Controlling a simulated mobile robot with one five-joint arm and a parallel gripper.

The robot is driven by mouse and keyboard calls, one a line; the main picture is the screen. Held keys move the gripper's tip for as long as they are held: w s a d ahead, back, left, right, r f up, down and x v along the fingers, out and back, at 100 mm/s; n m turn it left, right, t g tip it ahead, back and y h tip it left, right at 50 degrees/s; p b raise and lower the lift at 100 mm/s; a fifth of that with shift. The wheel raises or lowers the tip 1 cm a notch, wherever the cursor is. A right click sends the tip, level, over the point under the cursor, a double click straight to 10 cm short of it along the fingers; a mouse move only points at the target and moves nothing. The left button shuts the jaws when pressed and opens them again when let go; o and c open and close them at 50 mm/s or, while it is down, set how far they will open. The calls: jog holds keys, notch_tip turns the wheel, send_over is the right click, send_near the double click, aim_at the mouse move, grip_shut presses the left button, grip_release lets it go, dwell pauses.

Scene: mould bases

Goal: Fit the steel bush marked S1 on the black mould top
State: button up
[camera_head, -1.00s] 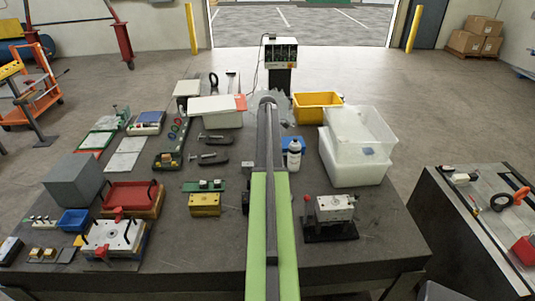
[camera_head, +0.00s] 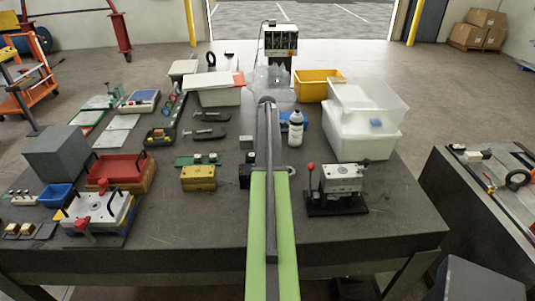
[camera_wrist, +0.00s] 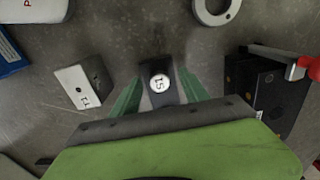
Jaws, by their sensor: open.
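The bush marked S1 (camera_wrist: 159,83) shows in the wrist view as a bright round face, with a dark piece around or under it. My gripper (camera_wrist: 159,93) is open, with one green finger on each side of the bush. I cannot tell whether the fingers touch it. A black block (camera_wrist: 262,88) with holes stands to the right of the gripper; I cannot tell for certain whether it is the black mould top.
A pale marked block (camera_wrist: 83,86) lies left of the gripper. A metal rod with a red end (camera_wrist: 305,68) reaches over the black block. A grey ring (camera_wrist: 216,8) lies at the top.

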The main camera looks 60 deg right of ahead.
grip_shut()
jog(key=shift+r, duration=0.15)
jog(key=shift+r+p, duration=1)
jog(key=shift+p, duration=0.15)
